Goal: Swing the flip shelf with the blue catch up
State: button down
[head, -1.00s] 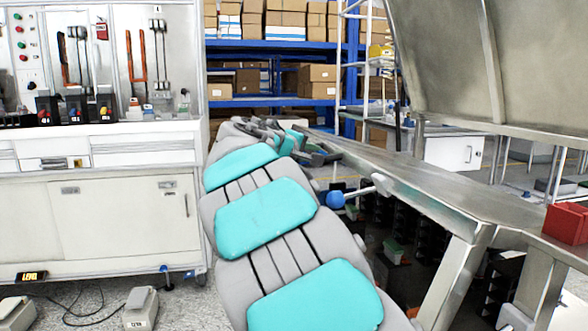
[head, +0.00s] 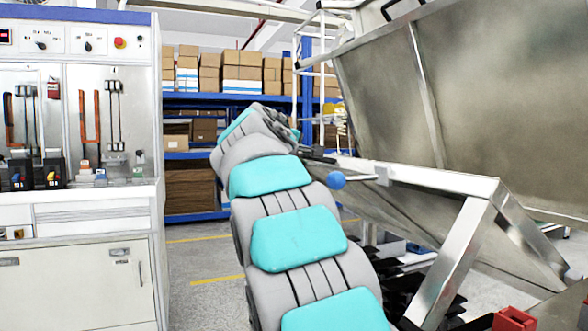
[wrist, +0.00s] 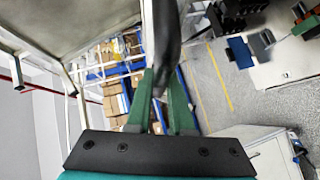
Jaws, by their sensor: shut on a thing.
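The blue catch (head: 337,180), a round knob on a short light stem, stands at the near-left corner of a metal frame in the head view. A grey metal panel (head: 450,240) slopes down to the right below that frame. I cannot tell for sure whether this is the flip shelf. In the wrist view my gripper (wrist: 163,82) has its green fingers closed around a dark bar (wrist: 168,35), which looks like a handle. In the head view my arm hides most of the gripper, and what the bar joins is not clear.
A large tilted metal panel (head: 480,90) rises at the right. A red bin (head: 514,319) is at the bottom right. A white cabinet (head: 80,270) with switches stands at the left. Blue racks (head: 235,99) with boxes are behind. Floor between cabinet and arm is clear.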

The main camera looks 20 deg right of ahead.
jog(key=shift+d+r, duration=0.7)
jog(key=shift+r, duration=0.25)
jog(key=shift+d+r, duration=0.7)
jog(key=shift+r, duration=0.2)
jog(key=c, duration=0.8)
grip_release()
jog(key=v, duration=0.7)
jog(key=shift+s+a+b, duration=0.25)
jog(key=shift+a+b, duration=0.05)
jog(key=shift+b, duration=0.1)
